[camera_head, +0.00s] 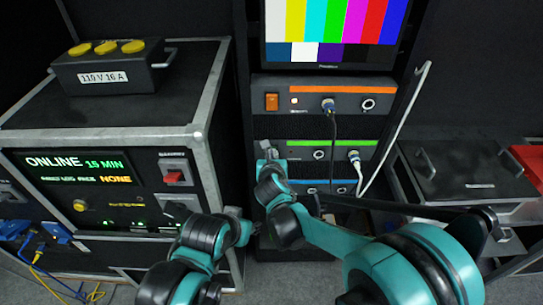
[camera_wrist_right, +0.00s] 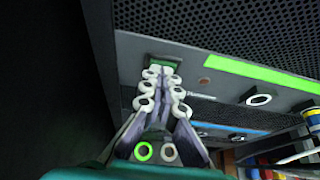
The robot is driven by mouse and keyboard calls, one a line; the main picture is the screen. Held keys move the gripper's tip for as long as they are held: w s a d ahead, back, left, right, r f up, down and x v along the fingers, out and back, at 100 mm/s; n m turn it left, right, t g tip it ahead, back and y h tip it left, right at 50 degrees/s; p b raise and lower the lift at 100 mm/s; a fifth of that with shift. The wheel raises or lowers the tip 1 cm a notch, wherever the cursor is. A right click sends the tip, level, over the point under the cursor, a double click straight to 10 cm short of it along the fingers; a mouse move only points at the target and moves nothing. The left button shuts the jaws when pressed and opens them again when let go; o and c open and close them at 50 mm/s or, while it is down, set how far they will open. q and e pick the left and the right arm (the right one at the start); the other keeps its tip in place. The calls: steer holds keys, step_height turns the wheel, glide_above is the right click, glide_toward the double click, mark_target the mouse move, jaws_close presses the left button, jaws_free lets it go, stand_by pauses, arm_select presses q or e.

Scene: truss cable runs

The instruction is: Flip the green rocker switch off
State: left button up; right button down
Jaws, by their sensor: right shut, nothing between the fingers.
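The green rocker switch (camera_wrist_right: 164,62) sits at the left end of the green-striped rack unit (camera_head: 330,143) and shows in the right wrist view. My right gripper (camera_wrist_right: 161,78) is shut and empty, its fingertips right at the switch's lower edge and partly covering it. I cannot tell whether they touch. In the head view, my right gripper (camera_head: 267,150) is in front of the unit's left end and hides the switch. My left gripper (camera_head: 240,220) is low, left of the rack; its fingers are too small to read.
Above is an orange-striped unit (camera_head: 330,88) with an orange rocker (camera_head: 271,102); below is a blue-striped unit (camera_head: 325,183). A dark cable (camera_head: 333,140) and a white cable (camera_head: 397,125) hang before the rack. A power case (camera_head: 115,150) stands left.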

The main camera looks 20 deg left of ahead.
steer(key=shift+r, duration=0.15)
arm_select(q)
steer(key=shift+r+p, duration=0.55)
steer(key=shift+p, duration=0.05)
arm_select(e)
steer(key=shift+r, duration=0.7)
arm_select(q)
steer(key=s+r+p, duration=0.1)
steer(key=r+p, duration=0.1)
steer(key=s+d+r+p, duration=0.1)
steer(key=shift+d+r+p, duration=0.1)
steer(key=shift+r+p, duration=0.25)
arm_select(e)
steer(key=v, duration=1.3)
steer(key=shift+r, duration=0.5)
